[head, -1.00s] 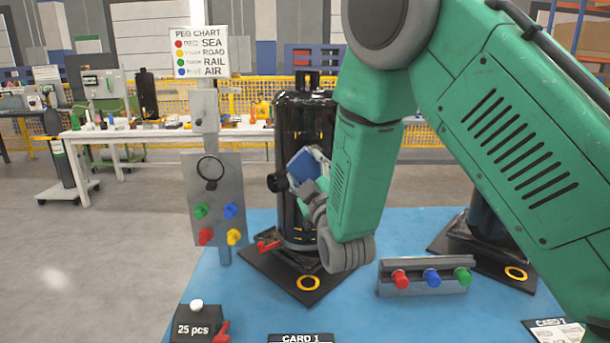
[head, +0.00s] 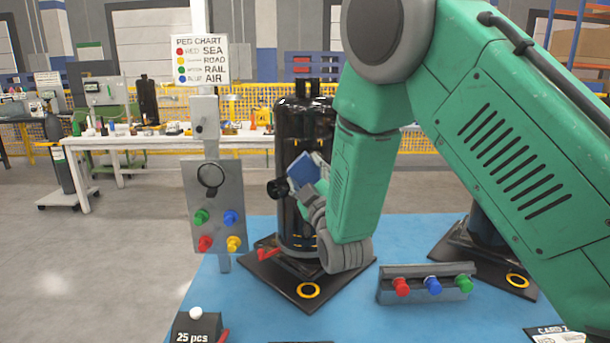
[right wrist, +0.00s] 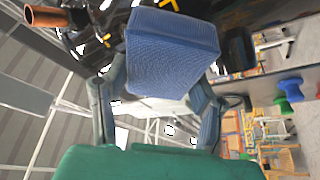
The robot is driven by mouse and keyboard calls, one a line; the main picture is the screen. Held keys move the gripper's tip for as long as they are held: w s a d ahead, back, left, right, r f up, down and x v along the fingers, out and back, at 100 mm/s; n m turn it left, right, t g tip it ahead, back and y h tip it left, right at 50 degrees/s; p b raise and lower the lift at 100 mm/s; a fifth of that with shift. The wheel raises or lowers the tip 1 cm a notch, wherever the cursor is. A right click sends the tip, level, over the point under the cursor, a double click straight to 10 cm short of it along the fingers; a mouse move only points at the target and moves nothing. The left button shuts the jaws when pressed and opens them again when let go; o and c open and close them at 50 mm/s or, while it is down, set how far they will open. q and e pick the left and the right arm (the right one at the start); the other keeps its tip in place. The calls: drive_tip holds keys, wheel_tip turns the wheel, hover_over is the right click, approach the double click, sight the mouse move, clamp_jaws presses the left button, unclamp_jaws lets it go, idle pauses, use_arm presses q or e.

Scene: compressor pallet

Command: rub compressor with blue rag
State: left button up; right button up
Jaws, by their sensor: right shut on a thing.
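The black compressor (head: 291,134) stands upright on a dark base plate on the blue pallet top. My right gripper (head: 308,183) is at the compressor's front, partly hidden by my own green arm. It is shut on the blue rag (head: 302,168), a folded blue pad held against or very near the compressor's side; I cannot tell whether they touch. In the right wrist view the rag (right wrist: 170,50) sits between the two fingers of the gripper (right wrist: 160,95). My left gripper is not in view.
A peg board (head: 215,205) with coloured pegs stands left of the compressor. A grey rack (head: 428,285) with red, blue and green pegs lies to the right. A second unit on a dark base (head: 480,262) is behind my arm. A black "25 pcs" box (head: 195,327) is front left.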

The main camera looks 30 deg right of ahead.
sight(309, 159)
drive_tip(key=shift+w+d, duration=0.5)
drive_tip(key=shift+w, duration=0.25)
drive_tip(key=shift+r, duration=0.1)
wheel_tip(309, 159, up, 4)
drive_tip(key=p, duration=0.3)
drive_tip(key=shift+s+a, duration=0.1)
drive_tip(key=shift+f, duration=0.2)
drive_tip(key=f+b, duration=0.1)
drive_tip(key=f, duration=0.1)
drive_tip(key=f+b, duration=0.1)
drive_tip(key=b, duration=0.1)
drive_tip(key=shift+w+f, duration=0.2)
drive_tip(key=shift+f, duration=0.2)
